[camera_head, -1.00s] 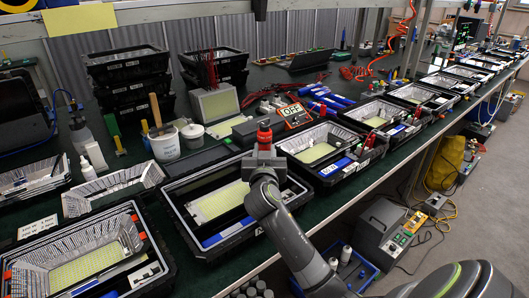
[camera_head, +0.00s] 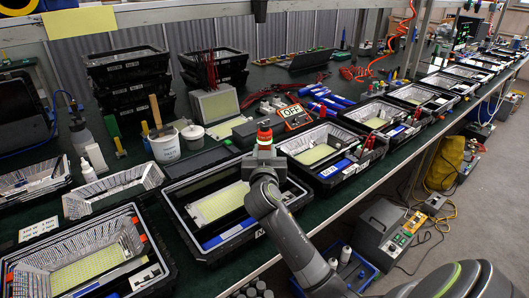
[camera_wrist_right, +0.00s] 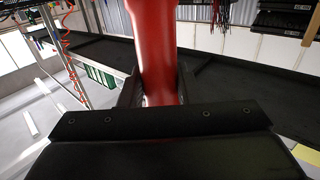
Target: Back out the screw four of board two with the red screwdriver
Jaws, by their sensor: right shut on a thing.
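The red screwdriver (camera_head: 264,134) stands upright in my right gripper (camera_head: 264,156), its red handle above the jaws. In the right wrist view the red handle (camera_wrist_right: 157,50) fills the space between the dark fingers. The gripper is over the right side of an open black housing (camera_head: 205,254) with a pale LED board (camera_head: 218,202) in it. The screwdriver's tip and any screw under it are hidden by my gripper and arm. I cannot tell which board is board two. My left gripper is not in view.
Other open housings stand at the near left (camera_head: 150,275) and behind to the right (camera_head: 350,177).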

